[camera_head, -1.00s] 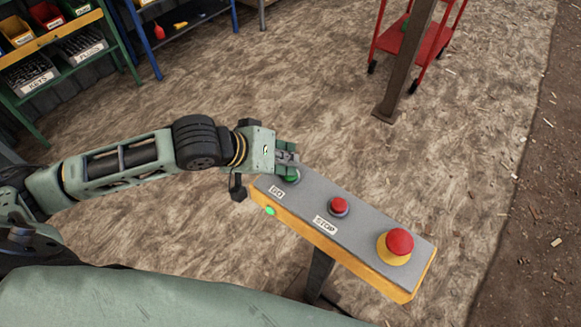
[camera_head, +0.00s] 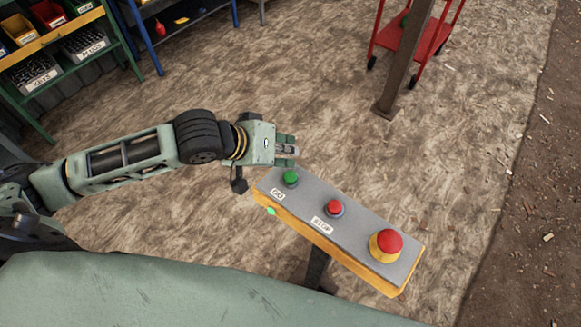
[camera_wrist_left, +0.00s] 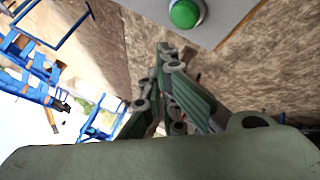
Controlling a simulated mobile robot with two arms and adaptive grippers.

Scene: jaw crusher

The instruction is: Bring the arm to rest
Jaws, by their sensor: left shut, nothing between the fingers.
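My left gripper (camera_head: 288,150) is shut and empty in the head view. It is just behind and above the GO end of the control box (camera_head: 352,232), apart from the green GO button (camera_head: 291,178). In the left wrist view my shut fingers (camera_wrist_left: 165,55) point up the picture, and the green button (camera_wrist_left: 185,13) is at the top edge, right of the fingertips. The red STOP button (camera_head: 335,208) and the red emergency knob (camera_head: 389,241) on its yellow collar sit further along the box. My right gripper is not in view.
The box stands on a dark post (camera_head: 316,268). A red cart (camera_head: 407,50) and a brown post (camera_head: 405,70) stand at the back. A shelf with bins (camera_head: 60,45) is at the upper left. The floor between is clear.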

